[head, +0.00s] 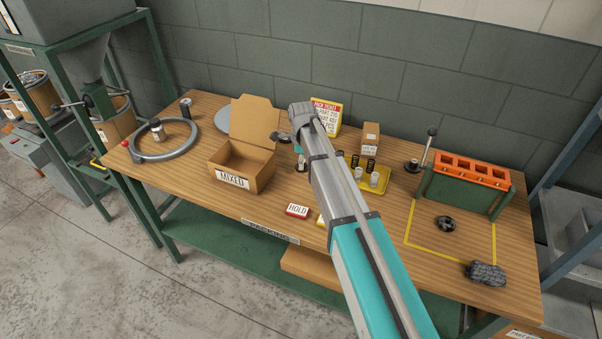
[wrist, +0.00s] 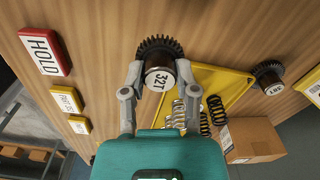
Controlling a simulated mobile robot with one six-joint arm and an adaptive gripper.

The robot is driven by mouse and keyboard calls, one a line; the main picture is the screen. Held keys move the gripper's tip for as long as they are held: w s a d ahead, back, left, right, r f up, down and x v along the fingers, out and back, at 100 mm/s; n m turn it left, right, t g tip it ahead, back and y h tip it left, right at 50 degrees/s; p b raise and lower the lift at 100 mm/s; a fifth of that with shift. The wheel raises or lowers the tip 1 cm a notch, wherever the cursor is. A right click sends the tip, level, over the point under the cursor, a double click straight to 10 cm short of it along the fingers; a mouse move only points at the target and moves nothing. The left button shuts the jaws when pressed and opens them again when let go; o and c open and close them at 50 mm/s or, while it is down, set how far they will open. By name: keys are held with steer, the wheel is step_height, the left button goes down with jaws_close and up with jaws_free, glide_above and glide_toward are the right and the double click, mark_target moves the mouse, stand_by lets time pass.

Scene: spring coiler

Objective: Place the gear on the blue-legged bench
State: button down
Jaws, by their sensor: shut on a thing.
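My gripper (wrist: 158,72) has its two grey fingers closed on the hub of a dark toothed gear (wrist: 158,48), whose silver hub end reads 32T. The wrist view looks down on the wooden tabletop under the gear. I cannot tell whether the gear touches the wood. In the head view my arm hides most of the gripper, near the middle of the green-legged workbench (head: 205,195). A blue-grey frame (head: 560,155) stands at the right edge of the head view. I cannot tell whether it belongs to the blue-legged bench.
A second gear (wrist: 270,76) lies near a yellow tray (wrist: 228,88) with springs. A red HOLD block (wrist: 45,50) is at the bench front. An open MIXED box (head: 243,160) stands left of my arm. An orange-topped rack (head: 470,172) stands right. Floor (head: 170,290) is clear in front.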

mark_target(301, 175)
steer(key=shift+w+f, duration=0.1)
stand_by(0.3)
steer(key=shift+w+a+f+b, duration=0.15)
steer(key=shift+w+f+b, duration=0.35)
steer(key=shift+f+b, duration=0.2)
steer(key=shift+s+f+b, duration=0.1)
steer(key=shift+f+b, duration=1.2)
steer(key=shift+f, duration=0.05)
steer(key=shift+f, duration=0.15)
steer(key=shift+c, duration=1.8)
jaws_free()
steer(key=shift+r, duration=0.25)
step_height(301, 175, up, 12)
steer(key=p, duration=1.2)
